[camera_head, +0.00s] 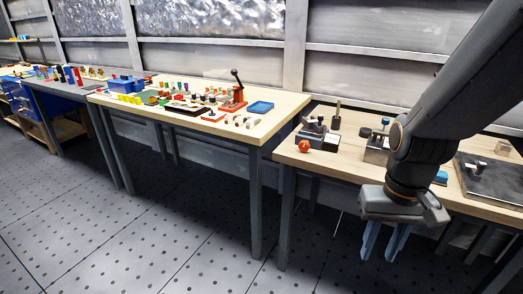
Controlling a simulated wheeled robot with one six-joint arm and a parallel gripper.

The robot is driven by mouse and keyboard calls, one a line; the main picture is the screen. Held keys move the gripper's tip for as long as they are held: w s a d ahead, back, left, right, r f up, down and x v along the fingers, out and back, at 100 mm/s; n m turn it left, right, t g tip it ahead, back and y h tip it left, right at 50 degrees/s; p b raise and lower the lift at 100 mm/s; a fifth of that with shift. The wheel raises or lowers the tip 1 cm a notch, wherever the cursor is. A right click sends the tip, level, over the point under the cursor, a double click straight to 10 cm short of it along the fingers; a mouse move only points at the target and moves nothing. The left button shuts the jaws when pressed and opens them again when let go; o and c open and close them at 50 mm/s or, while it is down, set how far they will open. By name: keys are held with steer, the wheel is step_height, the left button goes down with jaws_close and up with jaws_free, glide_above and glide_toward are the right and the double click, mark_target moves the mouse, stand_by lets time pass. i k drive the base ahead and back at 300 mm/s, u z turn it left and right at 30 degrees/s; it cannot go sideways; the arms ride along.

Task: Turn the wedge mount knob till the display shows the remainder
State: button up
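On the right-hand wooden table (470,207), a dark grey device (312,131) stands at the left end, with an orange-red round knob (304,146) at its front. A small block with a pale face (331,143) sits just right of the knob; no reading can be made out. A metal block device (376,152) with a small blue-topped part (385,121) stands further right, partly hidden by my arm. I cannot tell which part is the wedge mount knob. My gripper (384,244) points down in front of the table edge, its two blue fingers apart and empty.
A dark upright post (337,116) stands behind the devices. A dark flat plate (490,180) lies at the right, with a blue item (440,177) beside it. The left table (215,132) holds many small coloured parts and a red lever press (234,98). The floor in front is clear.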

mark_target(304, 145)
steer(key=u, duration=0.4)
steer(key=i, duration=0.35)
steer(key=z, duration=1)
steer(key=i, duration=0.5)
steer(key=z, duration=0.05)
